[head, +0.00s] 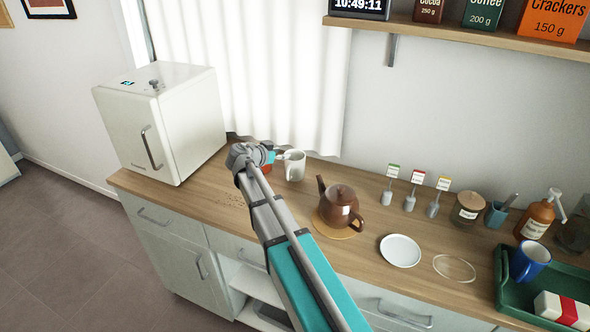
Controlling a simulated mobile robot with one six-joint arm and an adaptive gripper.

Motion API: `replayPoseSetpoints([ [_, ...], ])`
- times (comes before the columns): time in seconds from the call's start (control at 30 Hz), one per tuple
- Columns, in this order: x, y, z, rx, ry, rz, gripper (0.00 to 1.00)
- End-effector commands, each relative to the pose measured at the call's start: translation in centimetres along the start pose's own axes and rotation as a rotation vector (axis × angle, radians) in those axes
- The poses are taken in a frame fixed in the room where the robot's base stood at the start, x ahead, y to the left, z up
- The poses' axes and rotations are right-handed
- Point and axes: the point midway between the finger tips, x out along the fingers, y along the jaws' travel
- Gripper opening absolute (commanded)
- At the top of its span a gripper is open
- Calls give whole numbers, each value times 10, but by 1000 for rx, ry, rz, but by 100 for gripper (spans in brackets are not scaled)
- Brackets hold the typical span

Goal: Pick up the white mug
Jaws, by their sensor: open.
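The white mug (296,167) stands upright on the wooden counter, near the curtain and left of the brown teapot. My arm reaches across the counter from the front. My gripper (285,156) is at the upper left side of the mug, close to its rim. It is open. Whether a finger touches the mug or reaches inside it is too small to tell. The mug's left side is partly hidden by my gripper.
A red object (267,169), mostly hidden, is left of the mug. A white cabinet (165,125) stands further left. The brown teapot (340,207) sits on a round mat. A white saucer (400,251) and a green tray (513,295) with a blue mug (529,262) are right.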

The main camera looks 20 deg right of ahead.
Motion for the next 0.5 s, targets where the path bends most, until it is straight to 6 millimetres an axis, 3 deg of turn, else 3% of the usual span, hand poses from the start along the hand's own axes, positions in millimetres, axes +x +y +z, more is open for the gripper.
replayPoseSetpoints([
  [0.3,37,-2,1,0,0,1,56],
  [0.5,46,-1,-1,0,0,1,56],
])
